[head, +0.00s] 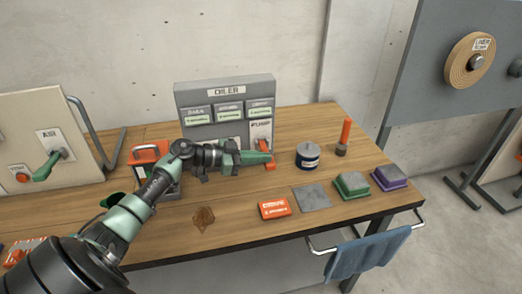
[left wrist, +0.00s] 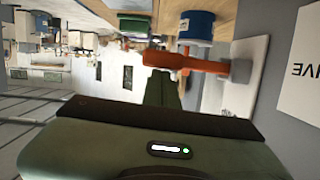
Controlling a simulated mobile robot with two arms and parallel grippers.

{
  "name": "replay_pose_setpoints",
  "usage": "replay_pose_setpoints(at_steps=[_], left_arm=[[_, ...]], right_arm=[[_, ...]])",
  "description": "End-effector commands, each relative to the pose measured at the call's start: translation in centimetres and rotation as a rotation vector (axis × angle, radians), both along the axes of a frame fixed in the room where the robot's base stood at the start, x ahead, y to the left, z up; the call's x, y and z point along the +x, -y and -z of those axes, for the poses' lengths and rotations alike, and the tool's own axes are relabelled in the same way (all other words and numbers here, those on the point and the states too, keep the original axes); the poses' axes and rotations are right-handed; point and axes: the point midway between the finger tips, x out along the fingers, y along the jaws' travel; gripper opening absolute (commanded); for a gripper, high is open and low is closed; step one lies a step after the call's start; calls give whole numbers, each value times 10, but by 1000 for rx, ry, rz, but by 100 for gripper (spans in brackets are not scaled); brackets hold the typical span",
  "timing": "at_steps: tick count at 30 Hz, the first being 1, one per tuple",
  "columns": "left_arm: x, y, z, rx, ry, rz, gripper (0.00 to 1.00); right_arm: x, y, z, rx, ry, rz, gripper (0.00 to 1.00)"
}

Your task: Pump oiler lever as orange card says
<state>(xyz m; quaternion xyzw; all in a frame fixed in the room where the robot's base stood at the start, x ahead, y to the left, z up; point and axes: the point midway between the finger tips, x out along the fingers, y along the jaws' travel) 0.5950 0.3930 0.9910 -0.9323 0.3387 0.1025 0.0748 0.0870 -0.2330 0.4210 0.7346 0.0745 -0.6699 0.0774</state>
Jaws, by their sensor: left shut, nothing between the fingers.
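The grey oiler (head: 222,97) stands at the back of the wooden bench, with three small green-lit displays and a pump label. Its orange lever (head: 270,165) shows at the lower right of the panel, partly hidden behind my left gripper (head: 268,157). My left gripper is shut and empty, its fingertips at the lever. In the left wrist view the orange lever (left wrist: 185,62) crosses just beyond the green fingers (left wrist: 162,88); I cannot tell whether they touch. The orange card (head: 275,208) lies at the bench front; its writing is too small to read. My right gripper is out of view.
A blue-banded can (head: 307,155) and an orange-handled tool (head: 344,137) stand right of the oiler. A grey square plate (head: 312,197), a green block (head: 351,186) and a purple block (head: 389,177) lie nearer the right edge. A blue cloth (head: 368,254) hangs from the front rail.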

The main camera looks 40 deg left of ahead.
Motion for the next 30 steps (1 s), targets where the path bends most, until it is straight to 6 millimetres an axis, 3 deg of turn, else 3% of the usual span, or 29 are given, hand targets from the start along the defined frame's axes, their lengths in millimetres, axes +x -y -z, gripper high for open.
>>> replay_pose_setpoints(at_steps=[11, 30], left_arm=[[-3, 3, 28, 192, 158, 1, 0], [-2, 2, 40, 193, 156, 1, 0]], right_arm=[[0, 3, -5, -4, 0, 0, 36], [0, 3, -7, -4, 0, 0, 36]])
